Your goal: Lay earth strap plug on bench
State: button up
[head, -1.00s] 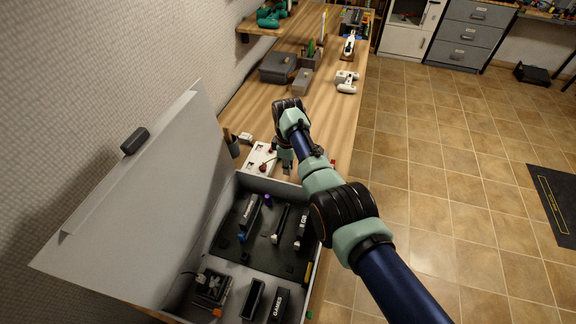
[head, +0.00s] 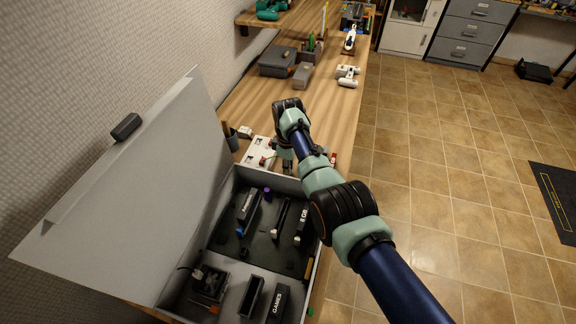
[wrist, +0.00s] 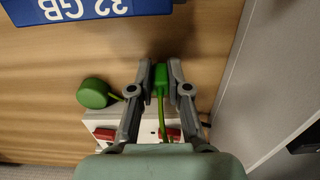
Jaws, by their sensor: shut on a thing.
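In the wrist view my gripper (wrist: 160,92) is shut on a small green plug (wrist: 160,78), the earth strap plug. A thin green-yellow cord runs back from the plug between the fingers. A round green piece (wrist: 92,93) with a short cord lies to the left, apart from the fingers. The wooden bench (wrist: 50,65) shows behind the plug; I cannot tell whether the plug touches it. In the head view my gripper (head: 285,164) is over the bench just beyond the open case; the plug is too small to tell there.
A white power strip (head: 257,150) lies left of my gripper; its red switches (wrist: 105,134) show near the fingers. The open grey case (head: 305,187) stands in front. A blue "32 GB" block (wrist: 90,9) is close by. Bare bench (head: 318,103) stretches beyond.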

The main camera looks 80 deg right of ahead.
jog(key=o, duration=0.8)
jog(key=shift+o, duration=0.2)
notch_tip(320, 180, up, 12)
dwell(0.8)
